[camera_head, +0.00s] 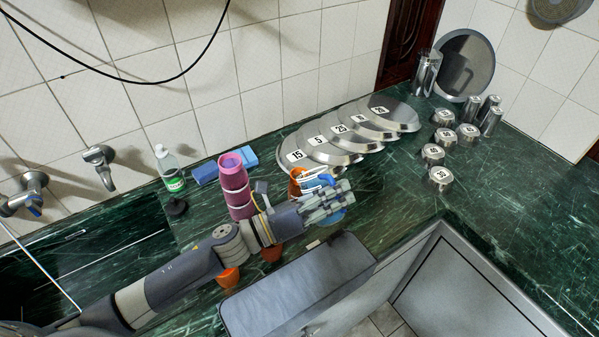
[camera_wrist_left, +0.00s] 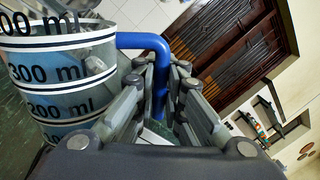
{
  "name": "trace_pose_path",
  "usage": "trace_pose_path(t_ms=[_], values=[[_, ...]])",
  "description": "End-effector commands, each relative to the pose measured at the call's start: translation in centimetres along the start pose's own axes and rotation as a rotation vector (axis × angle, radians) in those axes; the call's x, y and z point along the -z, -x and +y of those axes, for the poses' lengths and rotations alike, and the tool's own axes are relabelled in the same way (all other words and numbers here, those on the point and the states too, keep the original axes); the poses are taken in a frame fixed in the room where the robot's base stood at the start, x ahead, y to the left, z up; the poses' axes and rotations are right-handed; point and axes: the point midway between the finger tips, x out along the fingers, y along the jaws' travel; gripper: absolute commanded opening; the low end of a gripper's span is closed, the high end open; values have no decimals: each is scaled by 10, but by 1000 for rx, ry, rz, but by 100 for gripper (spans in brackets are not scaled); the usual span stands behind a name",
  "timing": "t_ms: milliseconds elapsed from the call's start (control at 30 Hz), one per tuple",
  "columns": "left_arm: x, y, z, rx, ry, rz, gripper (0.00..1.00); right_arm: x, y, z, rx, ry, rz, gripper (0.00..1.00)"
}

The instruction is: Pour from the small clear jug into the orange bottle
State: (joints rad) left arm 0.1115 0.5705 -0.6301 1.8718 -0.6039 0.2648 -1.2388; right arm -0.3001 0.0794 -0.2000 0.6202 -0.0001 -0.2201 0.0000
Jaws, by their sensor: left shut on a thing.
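My left gripper (camera_head: 332,199) is shut on the blue handle of a small clear jug (camera_head: 314,179) above the counter. The left wrist view shows the jug (camera_wrist_left: 60,75) with black "ml" marks and dark bands, its blue handle between my fingers (camera_wrist_left: 165,105). An orange thing (camera_head: 295,184), perhaps the orange bottle, shows just left of the jug, mostly hidden behind it. Other orange pieces (camera_head: 228,277) show beside my left forearm, partly covered by it. I cannot tell whether the jug touches the orange thing or what is inside. My right gripper is not in view.
Stacked pink cups (camera_head: 234,180) stand close left of the jug. Numbered metal lids (camera_head: 325,150) lie behind it. A green-labelled bottle (camera_head: 169,170) and a blue sponge (camera_head: 205,172) are at the wall. A grey box (camera_head: 290,290) is in front.

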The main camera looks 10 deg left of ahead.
Motion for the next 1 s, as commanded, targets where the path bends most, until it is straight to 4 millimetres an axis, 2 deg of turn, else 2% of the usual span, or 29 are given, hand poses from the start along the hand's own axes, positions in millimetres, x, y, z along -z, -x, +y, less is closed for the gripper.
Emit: trace_pose_path(t_ms=[1000], values=[[-9, -1, -3, 2, 56, -13, 0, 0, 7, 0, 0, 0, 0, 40]])
